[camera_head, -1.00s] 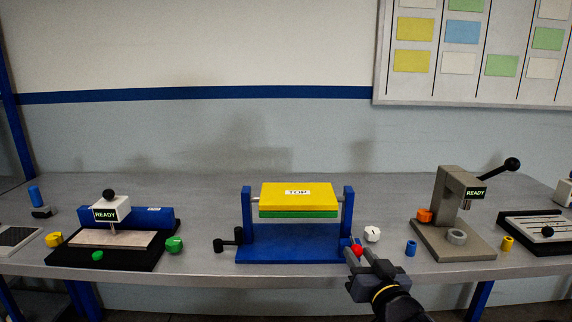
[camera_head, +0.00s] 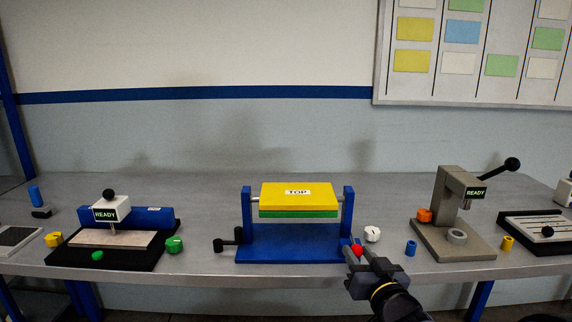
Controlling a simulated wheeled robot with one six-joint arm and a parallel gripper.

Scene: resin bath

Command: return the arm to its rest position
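My gripper (camera_head: 364,252) is at the lower right of centre, at the front edge of the bench, just right of the blue stand (camera_head: 290,244). The dark arm behind it runs down out of the picture. A small red piece (camera_head: 357,251) shows at the fingertips. I cannot tell whether it is gripped or lies behind them, nor how far apart the fingers are.
The blue stand carries a yellow and green block (camera_head: 297,196) marked TOP. A white knob (camera_head: 372,233) and a blue cylinder (camera_head: 410,248) stand close right of my gripper. A grey lever press (camera_head: 452,220) is further right. A black-based fixture (camera_head: 100,258) is left.

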